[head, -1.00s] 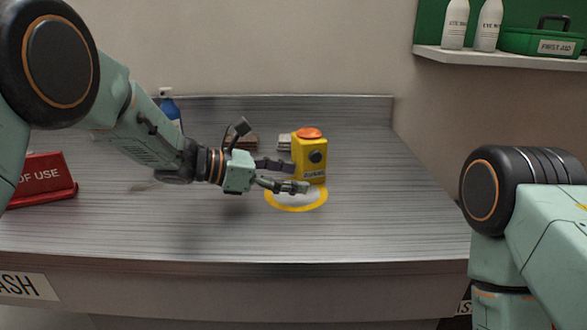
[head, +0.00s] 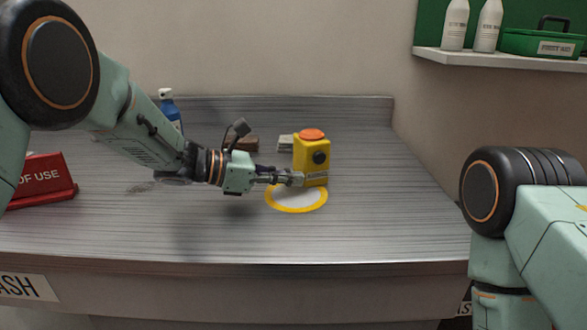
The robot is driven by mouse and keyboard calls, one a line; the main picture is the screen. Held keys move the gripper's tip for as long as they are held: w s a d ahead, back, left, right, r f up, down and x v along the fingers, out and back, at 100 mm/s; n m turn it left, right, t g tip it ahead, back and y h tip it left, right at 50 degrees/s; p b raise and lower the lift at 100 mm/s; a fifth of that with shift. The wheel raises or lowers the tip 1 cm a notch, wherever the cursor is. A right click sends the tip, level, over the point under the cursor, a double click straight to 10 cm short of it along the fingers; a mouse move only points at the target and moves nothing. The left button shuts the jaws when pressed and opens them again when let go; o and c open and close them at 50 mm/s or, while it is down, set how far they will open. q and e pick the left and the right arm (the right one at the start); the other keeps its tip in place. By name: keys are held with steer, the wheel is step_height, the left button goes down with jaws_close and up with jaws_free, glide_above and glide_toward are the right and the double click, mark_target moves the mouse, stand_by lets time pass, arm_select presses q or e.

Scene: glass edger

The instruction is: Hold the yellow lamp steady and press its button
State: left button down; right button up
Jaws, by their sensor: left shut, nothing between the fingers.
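The yellow lamp (head: 313,168) stands upright on the grey bench, at the back edge of a yellow-ringed white disc (head: 297,208). It has an orange top (head: 312,134) and a dark round knob (head: 320,157) on its front. My left gripper (head: 298,179) is shut with nothing between its fingers. Its fingertips are at the lamp's lower left side; I cannot tell whether they touch it. My right gripper is out of view; only part of my right arm shows at the right.
A red sign (head: 45,178) stands at the left of the bench (head: 200,235). A blue spray bottle (head: 169,108), a brown block (head: 246,143) and a small pale stack (head: 286,143) are at the back. A shelf (head: 500,58) holds white bottles and a green first aid case. The bench's right side is clear.

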arm_select(q)
steer(key=c, duration=2)
jaws_free()
steer(key=shift+c, duration=0.2)
steer(key=o, duration=1.5)
steer(key=shift+s+a+r+p, duration=0.1)
steer(key=shift+a+r+p, duration=0.2)
steer(key=shift+a+p, duration=0.2)
steer(key=p+v, duration=0.2)
steer(key=v, duration=0.1)
steer(key=p+v, duration=0.1)
steer(key=v, duration=0.5)
steer(key=shift+a, duration=0.1)
steer(key=shift+s+f, duration=0.1)
steer(key=shift+s, duration=0.15)
